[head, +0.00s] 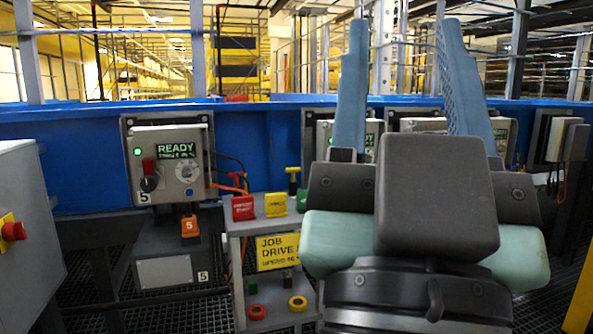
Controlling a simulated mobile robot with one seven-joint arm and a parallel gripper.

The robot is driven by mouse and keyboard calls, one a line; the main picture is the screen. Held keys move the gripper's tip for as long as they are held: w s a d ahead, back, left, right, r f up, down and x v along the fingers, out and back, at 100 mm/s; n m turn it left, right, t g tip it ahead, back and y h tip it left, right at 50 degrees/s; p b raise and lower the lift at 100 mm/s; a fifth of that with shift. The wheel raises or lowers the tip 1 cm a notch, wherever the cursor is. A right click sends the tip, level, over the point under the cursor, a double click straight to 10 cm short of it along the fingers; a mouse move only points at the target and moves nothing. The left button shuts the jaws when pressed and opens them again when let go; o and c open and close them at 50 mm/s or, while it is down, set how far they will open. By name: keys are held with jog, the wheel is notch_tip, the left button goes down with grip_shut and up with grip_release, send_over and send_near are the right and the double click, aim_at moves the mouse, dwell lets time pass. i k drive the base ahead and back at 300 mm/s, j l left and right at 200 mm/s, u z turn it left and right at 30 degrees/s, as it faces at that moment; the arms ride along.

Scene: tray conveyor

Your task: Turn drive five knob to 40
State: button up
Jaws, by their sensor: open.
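The drive five box (168,165) is a grey box marked 5 on the blue wall at the left. Its green screen (178,150) reads READY with a smaller line that I cannot read clearly. A round silver knob (187,173) with a dial is at its lower right; its setting is too small to read. A red and black switch (149,174) is at its left, beside a lit green lamp (138,152). My gripper (405,24) points up at the right of the box, well apart from it, with its blue fingers spread and nothing between them.
A grey shelf stand (234,270) below the box holds a red block (243,207), a yellow block (276,204) and a yellow job sign (278,252), partly hidden by my arm. An orange tag (190,226) hangs under the box. A grey cabinet (28,250) stands at far left.

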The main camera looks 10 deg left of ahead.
aim_at(187, 172)
jog(key=i+j, duration=0.2)
jog(key=j, duration=0.15)
jog(key=i+j, duration=0.2)
jog(key=j, duration=0.2)
jog(key=i+j+z, duration=0.1)
jog(key=j, duration=0.25)
jog(key=i+j, duration=0.45)
jog(key=j, duration=0.35)
